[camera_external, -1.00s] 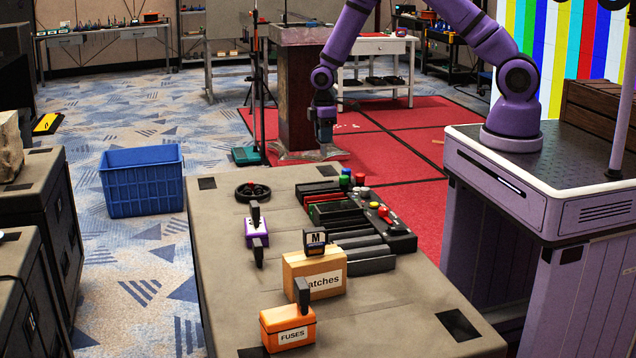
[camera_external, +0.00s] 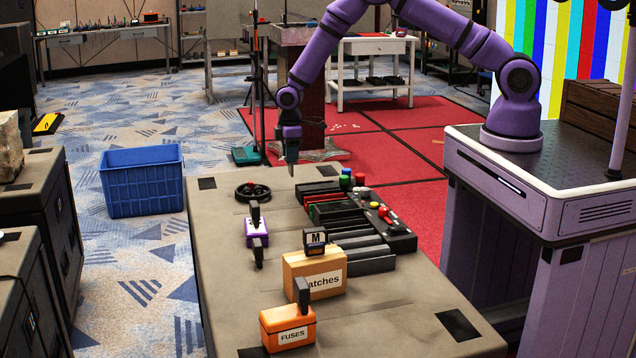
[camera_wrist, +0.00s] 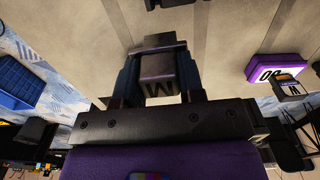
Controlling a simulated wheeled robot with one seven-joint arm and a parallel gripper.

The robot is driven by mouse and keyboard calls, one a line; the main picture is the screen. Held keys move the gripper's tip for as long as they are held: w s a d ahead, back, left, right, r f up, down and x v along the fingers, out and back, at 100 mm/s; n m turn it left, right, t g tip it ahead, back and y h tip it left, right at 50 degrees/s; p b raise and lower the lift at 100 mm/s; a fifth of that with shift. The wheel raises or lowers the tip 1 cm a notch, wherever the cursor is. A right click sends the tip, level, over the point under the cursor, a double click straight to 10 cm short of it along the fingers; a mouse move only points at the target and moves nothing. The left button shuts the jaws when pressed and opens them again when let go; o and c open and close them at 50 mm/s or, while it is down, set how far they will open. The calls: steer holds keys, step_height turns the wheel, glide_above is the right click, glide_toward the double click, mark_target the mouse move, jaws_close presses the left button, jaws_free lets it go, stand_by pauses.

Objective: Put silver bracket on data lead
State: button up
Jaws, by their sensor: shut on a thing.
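My gripper (camera_external: 291,152) is shut on a small grey piece (camera_wrist: 160,72) that looks like the silver bracket. In the wrist view it sits between both fingers and bears a dark letter like an M. In the external view it is small and dark below the fingers, above the far end of the table. A coiled black cable (camera_external: 252,191), which looks like the data lead, lies flat on the table at the far left. My gripper is above and to the right of it, apart from it. Nothing visibly rests on the coil.
A purple box (camera_external: 257,232) with dark upright pieces stands nearer than the coil. A matches box (camera_external: 314,277) and an orange fuses box (camera_external: 288,327) stand further forward. A black panel with coloured buttons (camera_external: 380,211) is at the right. The table's left side (camera_external: 222,260) is clear.

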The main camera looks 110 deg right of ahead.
steer(key=shift+w+d+f, duration=0.65)
steer(key=shift+w+f, duration=0.05)
steer(key=shift+w, duration=0.75)
steer(key=shift+w+d+f, duration=0.7)
steer(key=shift+w+f, duration=0.05)
steer(key=shift+w, duration=0.65)
steer(key=shift+w+d+f, duration=0.65)
steer(key=shift+w+f, duration=0.05)
steer(key=shift+w, duration=0.75)
steer(key=shift+f, duration=0.15)
steer(key=o, duration=1)
steer(key=shift+o, duration=0.2)
